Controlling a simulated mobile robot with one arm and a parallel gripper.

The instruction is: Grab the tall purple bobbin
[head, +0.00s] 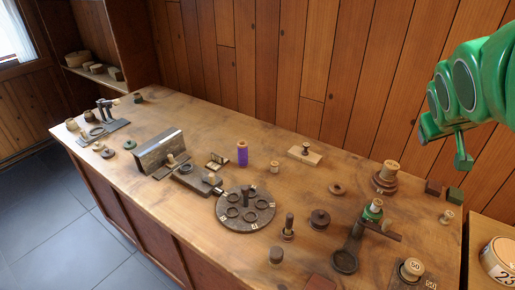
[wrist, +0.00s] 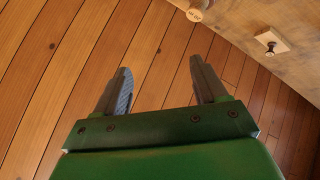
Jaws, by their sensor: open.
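The tall purple bobbin (head: 242,154) stands upright on the wooden bench, near its middle in the head view. It has a purple body and a pale wooden top. My gripper (head: 446,151) is high at the right in the head view, in the air above the bench's right end and well away from the bobbin. In the wrist view my gripper (wrist: 163,88) shows two grey fingers spread apart with nothing between them. I cannot make out the purple bobbin in the wrist view.
A dark round plate with rings (head: 245,222) lies just in front of the bobbin. A small hinged block (head: 217,161) lies to its left and a pale block with a dark knob (head: 304,154) to its right. The plank wall (head: 300,60) rises behind the bench.

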